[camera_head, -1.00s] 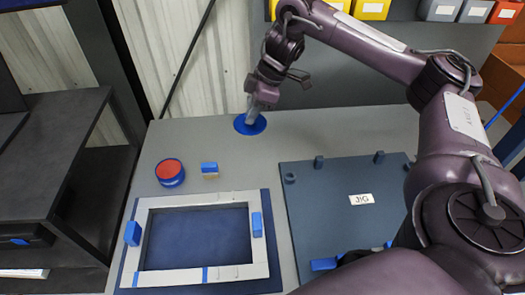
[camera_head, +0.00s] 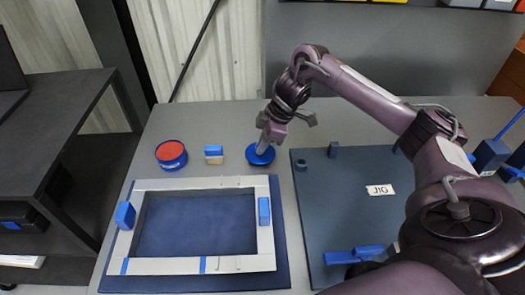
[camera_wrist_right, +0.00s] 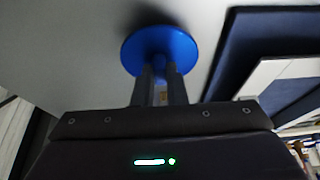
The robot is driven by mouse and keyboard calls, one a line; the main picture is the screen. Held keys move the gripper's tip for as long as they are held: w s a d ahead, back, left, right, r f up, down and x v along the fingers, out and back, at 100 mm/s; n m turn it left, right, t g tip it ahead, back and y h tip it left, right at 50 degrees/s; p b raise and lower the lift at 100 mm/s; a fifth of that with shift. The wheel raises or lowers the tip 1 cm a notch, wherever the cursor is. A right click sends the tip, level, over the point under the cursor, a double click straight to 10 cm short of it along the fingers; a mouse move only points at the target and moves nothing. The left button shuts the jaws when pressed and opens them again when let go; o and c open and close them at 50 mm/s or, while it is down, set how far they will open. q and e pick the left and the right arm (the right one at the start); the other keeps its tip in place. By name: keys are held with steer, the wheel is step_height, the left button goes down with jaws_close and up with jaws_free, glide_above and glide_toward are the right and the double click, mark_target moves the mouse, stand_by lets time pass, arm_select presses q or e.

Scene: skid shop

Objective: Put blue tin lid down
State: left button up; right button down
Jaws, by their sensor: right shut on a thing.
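The blue tin lid (camera_head: 260,155) is a round disc over the grey table, right of a small blue-and-tan block and behind the frame's right corner. My right gripper (camera_head: 265,143) points down and is shut on it. In the right wrist view the lid (camera_wrist_right: 160,45) lies at the tips of the gripper (camera_wrist_right: 160,75), with a dark shadow offset from it, so it looks raised off the table. A round blue tin (camera_head: 171,160) with a red top face stands at the left. My left gripper is not in view.
A light grey frame (camera_head: 190,184) with blue blocks lies on a dark blue mat at the front. The dark jig board (camera_head: 345,210) with pegs is at the right. The block (camera_head: 214,154) stands between tin and lid. Bare table lies behind them.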

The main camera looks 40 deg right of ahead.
steer(key=shift+f, duration=0.8)
steer(key=shift+f, duration=0.15)
steer(key=c, duration=1.5)
jaws_free()
steer(key=shift+d+r, duration=0.1)
steer(key=shift+r, duration=0.3)
steer(key=p+v, duration=0.4)
steer(key=v, duration=0.7)
steer(key=shift+s+d+r+p, duration=0.1)
steer(key=shift+r+p, duration=0.15)
steer(key=shift+p, duration=0.1)
